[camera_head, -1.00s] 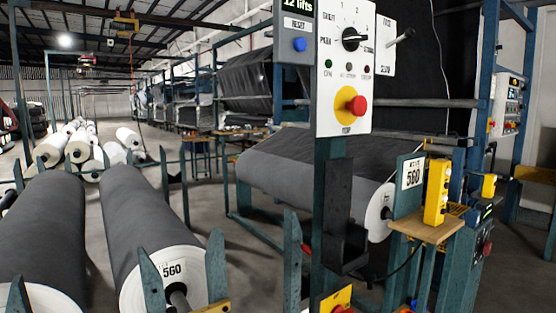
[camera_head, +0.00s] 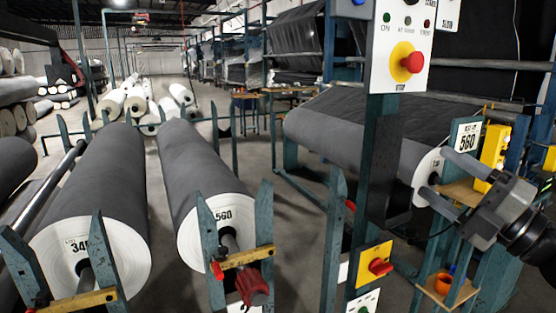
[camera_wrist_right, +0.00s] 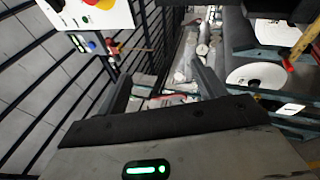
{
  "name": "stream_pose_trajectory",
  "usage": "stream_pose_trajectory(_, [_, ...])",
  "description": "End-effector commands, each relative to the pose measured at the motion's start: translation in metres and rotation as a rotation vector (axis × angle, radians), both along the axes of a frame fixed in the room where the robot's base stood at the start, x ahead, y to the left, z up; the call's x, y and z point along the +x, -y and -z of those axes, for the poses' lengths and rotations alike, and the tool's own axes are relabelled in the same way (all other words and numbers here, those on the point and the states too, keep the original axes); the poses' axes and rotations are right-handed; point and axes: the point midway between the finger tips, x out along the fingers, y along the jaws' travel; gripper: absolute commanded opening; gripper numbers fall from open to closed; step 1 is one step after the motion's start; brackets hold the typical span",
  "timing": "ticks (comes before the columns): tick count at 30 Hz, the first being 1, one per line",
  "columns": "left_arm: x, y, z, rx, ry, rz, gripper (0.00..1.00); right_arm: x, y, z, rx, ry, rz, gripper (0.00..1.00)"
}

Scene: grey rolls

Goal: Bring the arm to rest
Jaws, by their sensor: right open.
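My right gripper (camera_head: 437,172) is at the right of the head view, its two grey fingers spread apart and pointing left. They overlap the end of the mounted grey roll (camera_head: 350,130) in the picture; I cannot tell how near they are in depth. In the right wrist view the fingers (camera_wrist_right: 164,68) are parted with nothing held between them. My left arm and gripper are not in view.
A post with a control panel (camera_head: 400,50), red knob (camera_head: 412,62) and lower yellow switch (camera_head: 375,264) stands left of the gripper. A yellow pendant (camera_head: 493,150) is behind it. Grey rolls (camera_head: 95,195) (camera_head: 195,175) lie on blue stands at left. Bare floor shows between.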

Motion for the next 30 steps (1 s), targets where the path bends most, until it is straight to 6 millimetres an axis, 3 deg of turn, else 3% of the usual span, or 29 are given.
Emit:
stream_pose_trajectory(1, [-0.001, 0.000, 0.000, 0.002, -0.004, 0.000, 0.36, 0.001, -0.006, 0.042, 0.157, -0.118, 0.012, 0.69])
stream_pose_trajectory(3, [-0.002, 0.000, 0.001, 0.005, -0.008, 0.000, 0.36, -0.003, -0.012, 0.095, 0.352, -0.276, 0.048, 0.69])
stream_pose_trajectory(5, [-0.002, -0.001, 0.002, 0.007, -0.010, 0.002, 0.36, -0.011, -0.020, 0.139, 0.504, -0.411, 0.086, 0.69])
stream_pose_trajectory(9, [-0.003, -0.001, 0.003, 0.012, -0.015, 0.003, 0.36, -0.046, -0.046, 0.237, 0.826, -0.727, 0.192, 0.69])
stream_pose_trajectory(12, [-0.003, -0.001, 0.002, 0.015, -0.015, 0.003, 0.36, -0.083, -0.072, 0.296, 1.028, -0.949, 0.274, 0.69])
stream_pose_trajectory(15, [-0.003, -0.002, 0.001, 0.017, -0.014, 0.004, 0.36, -0.122, -0.101, 0.339, 1.194, -1.144, 0.350, 0.69])
stream_pose_trajectory(18, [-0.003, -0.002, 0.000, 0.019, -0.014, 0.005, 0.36, -0.155, -0.126, 0.365, 1.317, -1.294, 0.407, 0.69])
stream_pose_trajectory(21, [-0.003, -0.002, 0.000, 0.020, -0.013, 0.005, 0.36, -0.177, -0.144, 0.379, 1.393, -1.390, 0.441, 0.69])
stream_pose_trajectory(24, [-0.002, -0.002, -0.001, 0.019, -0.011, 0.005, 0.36, -0.187, -0.152, 0.384, 1.427, -1.435, 0.457, 0.69])
stream_pose_trajectory(30, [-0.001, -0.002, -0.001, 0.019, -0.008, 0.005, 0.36, -0.189, -0.153, 0.385, 1.431, -1.443, 0.459, 0.69])
